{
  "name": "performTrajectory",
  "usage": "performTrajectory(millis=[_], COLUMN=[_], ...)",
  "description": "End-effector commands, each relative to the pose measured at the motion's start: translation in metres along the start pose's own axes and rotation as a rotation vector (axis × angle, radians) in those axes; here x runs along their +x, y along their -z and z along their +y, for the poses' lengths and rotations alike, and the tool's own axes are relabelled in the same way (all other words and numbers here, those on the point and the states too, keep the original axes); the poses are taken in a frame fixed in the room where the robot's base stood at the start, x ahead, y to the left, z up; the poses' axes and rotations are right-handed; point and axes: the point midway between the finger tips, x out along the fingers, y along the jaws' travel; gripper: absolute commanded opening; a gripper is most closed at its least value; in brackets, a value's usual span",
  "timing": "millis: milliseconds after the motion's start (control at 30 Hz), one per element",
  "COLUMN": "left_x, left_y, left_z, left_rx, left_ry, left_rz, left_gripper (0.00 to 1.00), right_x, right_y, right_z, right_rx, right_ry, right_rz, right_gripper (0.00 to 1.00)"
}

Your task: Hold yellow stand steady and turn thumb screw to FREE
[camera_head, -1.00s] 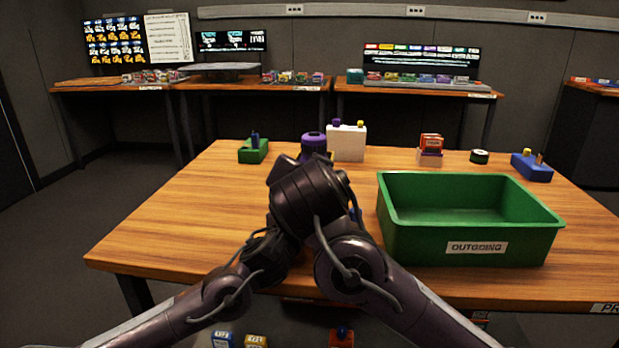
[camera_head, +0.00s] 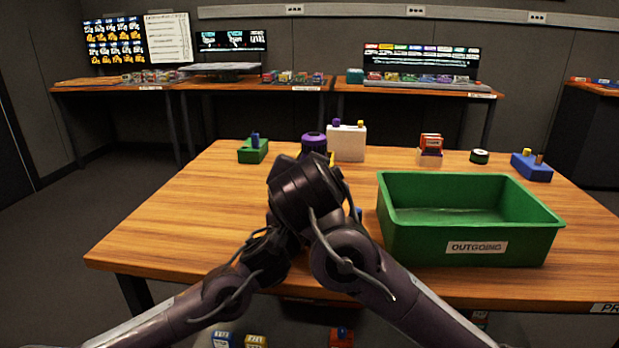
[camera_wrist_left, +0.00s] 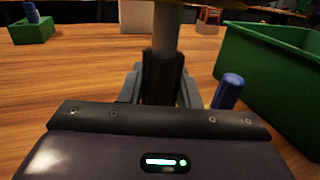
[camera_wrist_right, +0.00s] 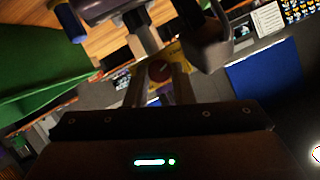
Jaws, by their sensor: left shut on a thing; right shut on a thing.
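The yellow stand is mostly hidden behind my arms in the head view; only its purple ball (camera_head: 313,142) and a sliver of yellow show above my wrists. In the left wrist view my left gripper (camera_wrist_left: 162,78) is shut around the stand's upright grey post (camera_wrist_left: 166,32). No FREE mark is readable. A blue peg (camera_wrist_left: 230,88) stands just right of the left gripper.
A green OUTGOING bin (camera_head: 470,222) stands close on the right. A green block with a blue peg (camera_head: 253,150), a white box (camera_head: 346,142), a red item in a holder (camera_head: 430,150) and a blue block (camera_head: 531,167) line the back. The table's left side is clear.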

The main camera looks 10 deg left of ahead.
Motion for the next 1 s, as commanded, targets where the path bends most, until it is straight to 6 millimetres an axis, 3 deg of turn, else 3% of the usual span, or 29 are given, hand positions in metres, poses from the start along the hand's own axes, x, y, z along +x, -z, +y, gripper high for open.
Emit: performTrajectory(millis=[233,567,600,733,1000], left_x=[0.0000,0.0000,0.0000,0.0000,0.0000], left_y=[0.0016,0.0016,0.0016,0.0016,0.0015], left_z=[0.0002,0.0002,0.0002,0.0002,0.0000], left_rx=[0.000,0.000,0.000,0.000,0.000], left_ry=[-0.001,-0.001,-0.001,-0.001,0.000], left_rz=[0.003,0.003,0.003,0.003,0.003], left_gripper=[0.11,0.11,0.11,0.11,0.11], right_x=[-0.0001,0.0002,0.0002,0.0002,-0.0001], right_y=[0.0005,-0.0003,-0.0003,-0.0003,-0.0004], right_z=[-0.0039,-0.0036,-0.0036,-0.0036,-0.0037], right_rx=[-0.296,-0.336,-0.336,-0.335,-0.335], right_ry=[-0.125,-0.143,-0.143,-0.142,-0.142], right_rz=[0.003,0.001,0.001,0.001,0.000], right_gripper=[0.00,0.00,0.26,0.43,0.45])
